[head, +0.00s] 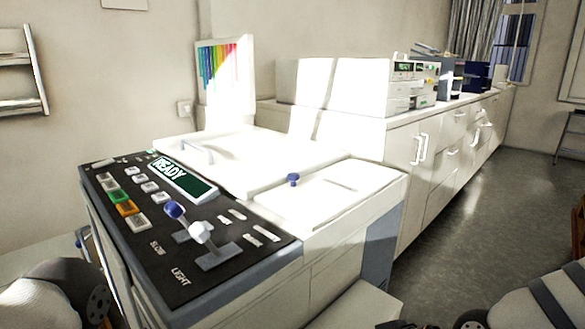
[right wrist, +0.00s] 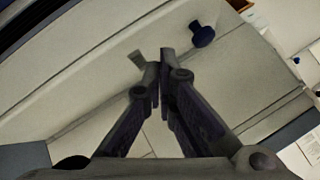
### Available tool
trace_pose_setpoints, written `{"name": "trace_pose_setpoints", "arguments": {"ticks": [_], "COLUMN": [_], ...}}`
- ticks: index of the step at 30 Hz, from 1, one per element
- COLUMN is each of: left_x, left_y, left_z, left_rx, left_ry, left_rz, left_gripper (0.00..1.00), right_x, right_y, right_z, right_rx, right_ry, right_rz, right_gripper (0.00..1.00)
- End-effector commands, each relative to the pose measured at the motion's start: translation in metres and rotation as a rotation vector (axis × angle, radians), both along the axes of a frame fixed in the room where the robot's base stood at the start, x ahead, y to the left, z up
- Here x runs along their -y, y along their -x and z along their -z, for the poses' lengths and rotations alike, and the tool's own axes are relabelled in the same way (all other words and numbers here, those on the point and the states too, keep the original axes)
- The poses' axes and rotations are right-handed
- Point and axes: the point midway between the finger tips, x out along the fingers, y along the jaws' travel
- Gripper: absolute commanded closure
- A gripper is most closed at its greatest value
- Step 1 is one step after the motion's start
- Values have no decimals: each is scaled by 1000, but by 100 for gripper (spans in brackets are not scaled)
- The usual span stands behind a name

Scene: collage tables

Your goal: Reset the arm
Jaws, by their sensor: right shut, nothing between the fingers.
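In the right wrist view my right gripper (right wrist: 157,68) is shut, its fingertips together with nothing between them. Behind it are pale panels of the machine and a dark blue knob (right wrist: 202,34), which stands apart from the fingers, up and to the right. In the head view parts of both my arms show at the bottom corners. The left gripper is not visible there, and the right fingers cannot be made out.
A white copier (head: 330,205) stands close in front, with a black control panel (head: 180,255), a lit READY display (head: 183,180), two levers (head: 200,232) and a blue knob (head: 293,180). White cabinets (head: 405,165) carry more devices. Grey floor (head: 470,230) is clear at right.

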Motion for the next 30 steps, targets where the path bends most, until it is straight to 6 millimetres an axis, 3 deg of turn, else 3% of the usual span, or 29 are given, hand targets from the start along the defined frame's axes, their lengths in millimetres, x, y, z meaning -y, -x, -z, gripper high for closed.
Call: {"name": "trace_pose_setpoints", "arguments": {"ticks": [1,3,6,9,13,15,18,30], "left_x": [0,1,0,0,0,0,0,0], "left_y": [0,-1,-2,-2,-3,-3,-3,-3], "left_z": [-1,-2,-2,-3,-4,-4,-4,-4], "left_rx": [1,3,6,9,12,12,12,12], "left_ry": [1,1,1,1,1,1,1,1], "left_rz": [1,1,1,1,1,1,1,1], "left_gripper": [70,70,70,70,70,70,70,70], "right_x": [-2,6,31,71,121,138,149,149], "right_y": [36,89,169,243,306,322,331,330], "right_z": [36,82,133,162,172,171,170,171], "right_rx": [-114,-274,-475,-617,-703,-714,-718,-718], "right_ry": [35,100,235,404,597,661,700,699], "right_rz": [17,68,151,227,296,316,331,331], "right_gripper": [100,100,100,100,100,100,100,100]}}
